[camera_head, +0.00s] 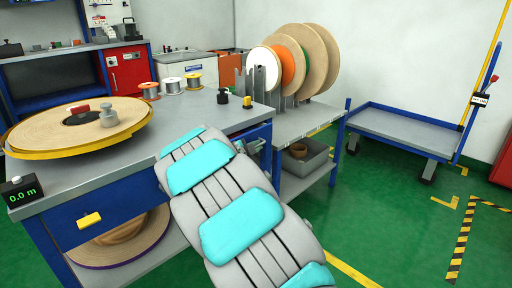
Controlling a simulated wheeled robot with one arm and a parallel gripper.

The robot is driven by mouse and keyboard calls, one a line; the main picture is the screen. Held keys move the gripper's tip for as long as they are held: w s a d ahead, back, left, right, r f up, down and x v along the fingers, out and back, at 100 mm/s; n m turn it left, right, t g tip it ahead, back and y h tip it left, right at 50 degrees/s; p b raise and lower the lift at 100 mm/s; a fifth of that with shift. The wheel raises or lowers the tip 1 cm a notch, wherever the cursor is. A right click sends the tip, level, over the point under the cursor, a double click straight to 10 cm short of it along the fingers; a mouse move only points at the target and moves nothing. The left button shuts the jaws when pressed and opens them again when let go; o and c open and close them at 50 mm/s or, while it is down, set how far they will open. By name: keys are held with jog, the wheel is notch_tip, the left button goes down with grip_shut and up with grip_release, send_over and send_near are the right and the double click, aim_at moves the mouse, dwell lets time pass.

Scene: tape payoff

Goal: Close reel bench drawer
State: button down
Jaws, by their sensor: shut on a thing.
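The reel bench (190,112) has a grey top and a blue frame, and stands at the left. A blue drawer front (70,212) with a yellow handle (88,220) sits under its top at the left and looks flush. At the right end of the bench, a blue panel (263,131) shows past my arm. Small grey and teal shapes (252,147) lie beside it; I cannot tell whether they belong to an open drawer. My grey arm with cyan pads covers the middle of the bench front. My gripper is hidden behind it, so its hold does not show.
A large reel (40,128) with a yellow rim lies on the bench, near a small display (22,190). A grey side shelf (310,121) holds upright reels, with a grey bin (305,160) below. A blue cart (400,126) stands right. Green floor is clear at right.

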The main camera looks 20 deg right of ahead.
aim_at(248, 142)
jog(key=shift+w+a, duration=0.1)
jog(key=shift+w+a+p, duration=0.35)
jog(key=shift+w+p, duration=0.3)
jog(key=shift+w, duration=0.25)
jog(key=shift+w+a+p, duration=0.3)
jog(key=shift+w+p, duration=0.35)
jog(key=shift+w, duration=0.25)
jog(key=c, duration=0.9)
grip_release()
jog(key=shift+w, duration=0.1)
jog(key=shift+b+v, duration=0.35)
jog(key=shift+v, duration=3.55)
jog(key=shift+f, duration=0.1)
